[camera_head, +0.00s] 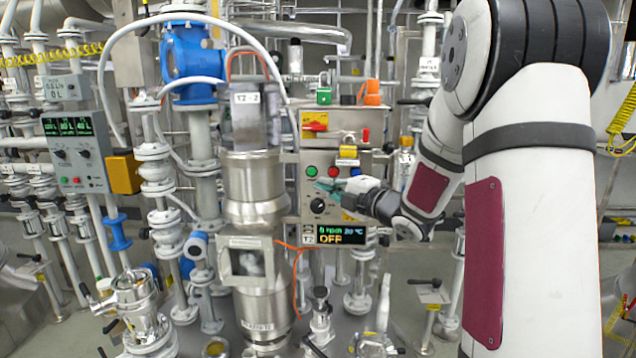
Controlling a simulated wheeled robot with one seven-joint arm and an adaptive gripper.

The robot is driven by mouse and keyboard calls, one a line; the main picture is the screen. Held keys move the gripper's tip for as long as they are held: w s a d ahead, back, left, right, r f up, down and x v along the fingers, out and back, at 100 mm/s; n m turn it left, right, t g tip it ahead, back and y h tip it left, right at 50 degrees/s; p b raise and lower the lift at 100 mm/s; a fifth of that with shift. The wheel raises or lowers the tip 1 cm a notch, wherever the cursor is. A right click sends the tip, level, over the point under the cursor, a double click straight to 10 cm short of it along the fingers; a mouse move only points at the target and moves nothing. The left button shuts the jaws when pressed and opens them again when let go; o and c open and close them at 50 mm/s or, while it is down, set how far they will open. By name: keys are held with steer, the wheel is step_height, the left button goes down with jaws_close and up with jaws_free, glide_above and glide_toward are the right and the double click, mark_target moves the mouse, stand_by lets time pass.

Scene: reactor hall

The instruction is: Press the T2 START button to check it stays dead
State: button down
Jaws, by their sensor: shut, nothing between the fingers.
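The T2 control box (290,192) stands in the middle of the head view. It carries a green button (312,171), a red button (334,171) and a third, bluish button (356,172) in a row. Their labels are too small to read, so I cannot confirm which one is START. A black knob (318,206) sits below. The T2 display (342,235) reads 0 rpm, 20 °C and OFF. My gripper (322,185) reaches in from the right, shut and empty. Its teal fingers are in front of the panel, just below the green button; contact cannot be told.
A steel vessel marked T2-2 (255,190) stands left of the box. A red-and-yellow switch (314,122) and a yellow part (348,152) sit above the buttons. Another control panel (75,150) is at the far left. Pipes and valves crowd around; some floor is clear at lower right.

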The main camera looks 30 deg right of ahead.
steer(key=s, duration=0.2)
steer(key=s+d, duration=0.1)
steer(key=s, duration=0.1)
steer(key=shift+s, duration=0.35)
stand_by(0.4)
steer(key=s+a+r+m+g+h, duration=0.45)
steer(key=s+m+h, duration=0.25)
steer(key=m, duration=0.4)
steer(key=s+a+f+m+g+y, duration=0.1)
steer(key=s+a+f+m+g, duration=0.1)
steer(key=s+a, duration=0.3)
steer(key=s+a+f+m+g+y+p, duration=0.1)
steer(key=s+a+m+g, duration=0.3)
steer(key=s, duration=0.8)
steer(key=s+a+f+m+g+y+p, duration=0.1)
steer(key=s+a+f+m+g, duration=0.2)
steer(key=s+a, duration=0.4)
steer(key=shift+s+a+f+y, duration=0.15)
steer(key=shift+s+f+y, duration=0.25)
steer(key=shift+s, duration=0.75)
steer(key=shift+f, duration=0.1)
